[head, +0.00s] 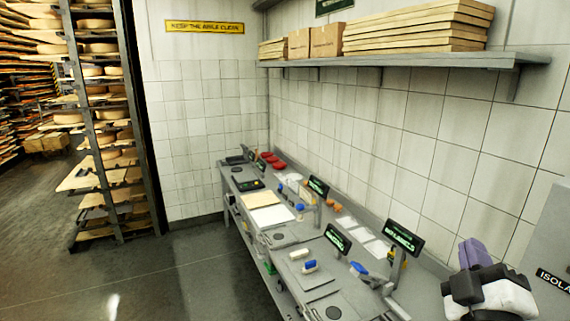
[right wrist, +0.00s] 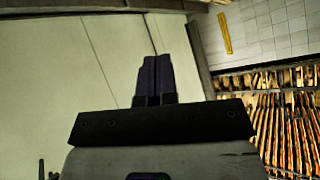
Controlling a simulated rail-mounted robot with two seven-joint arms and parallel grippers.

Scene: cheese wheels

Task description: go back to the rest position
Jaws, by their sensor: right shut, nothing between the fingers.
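My right gripper (head: 472,250) is at the lower right of the head view, raised near the tiled wall at the near end of the workbench. Its dark purple fingers point up in the picture. In the right wrist view the fingers of the right gripper (right wrist: 155,75) are together, with nothing between them. My left gripper is in neither view.
A grey workbench (head: 290,236) runs along the wall with scales, small tools and green-lettered displays (head: 403,238). A shelf (head: 420,59) with boards and boxes hangs above. A rack of cheese wheels (head: 98,47) stands left. The aisle floor (head: 180,275) is clear.

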